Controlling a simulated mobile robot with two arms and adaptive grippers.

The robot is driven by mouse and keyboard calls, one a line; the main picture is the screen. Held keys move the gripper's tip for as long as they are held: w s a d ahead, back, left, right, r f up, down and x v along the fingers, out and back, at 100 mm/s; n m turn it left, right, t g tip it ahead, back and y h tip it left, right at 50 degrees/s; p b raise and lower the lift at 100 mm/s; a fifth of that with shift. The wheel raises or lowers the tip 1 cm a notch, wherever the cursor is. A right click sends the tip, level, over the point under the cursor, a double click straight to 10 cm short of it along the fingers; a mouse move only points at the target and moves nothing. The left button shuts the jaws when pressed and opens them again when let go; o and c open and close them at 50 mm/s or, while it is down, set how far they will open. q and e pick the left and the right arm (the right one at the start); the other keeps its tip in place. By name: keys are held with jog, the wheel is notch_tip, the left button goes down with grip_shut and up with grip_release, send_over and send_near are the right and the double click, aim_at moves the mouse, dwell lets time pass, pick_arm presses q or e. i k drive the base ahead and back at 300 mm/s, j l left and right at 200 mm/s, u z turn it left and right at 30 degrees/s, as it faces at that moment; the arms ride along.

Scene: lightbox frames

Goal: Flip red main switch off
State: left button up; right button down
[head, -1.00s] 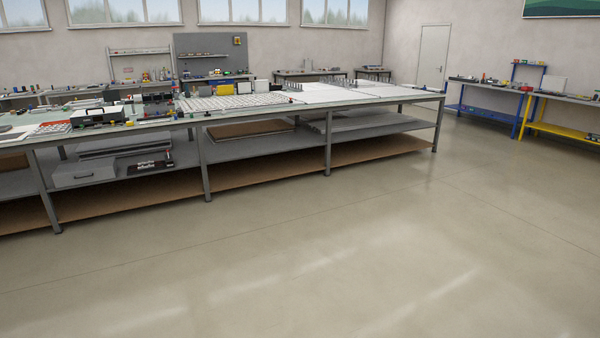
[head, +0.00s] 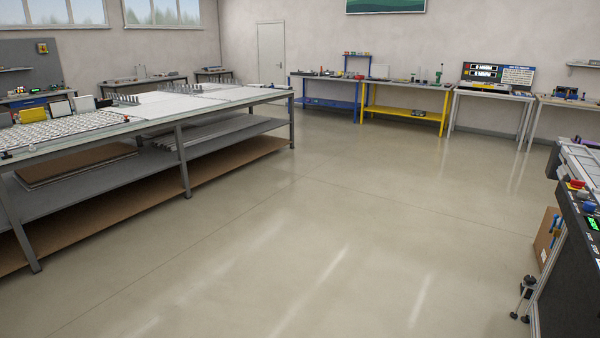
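A small yellow box (head: 42,48) with a darker centre is mounted on the grey panel (head: 25,67) at the far left; it is too small to tell whether it is a switch. A machine with a black control panel (head: 573,217) stands at the right edge, cut off by the frame. Small red parts (head: 577,185) show on top of this panel, beside a blue part and green lit labels. I cannot tell which red part, if any, is the main switch, or its position. Neither of my grippers is in view.
A long grey workbench (head: 160,130) with shelves fills the left. Blue (head: 325,102) and yellow (head: 405,115) tables and a white-legged table with a display board (head: 497,76) line the back wall. The floor between is clear.

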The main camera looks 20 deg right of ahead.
aim_at(576, 184)
jog(key=i+l+z, duration=0.25)
jog(key=z, duration=0.15)
jog(key=i+l+z, duration=0.1)
jog(key=i+z, duration=0.75)
jog(key=i+j+z, duration=0.1)
jog(key=i+z, duration=0.6)
jog(key=i, duration=0.25)
jog(key=i+z, duration=0.25)
jog(key=i, duration=0.25)
jog(key=i+j+z, duration=0.25)
jog(key=i, duration=0.2)
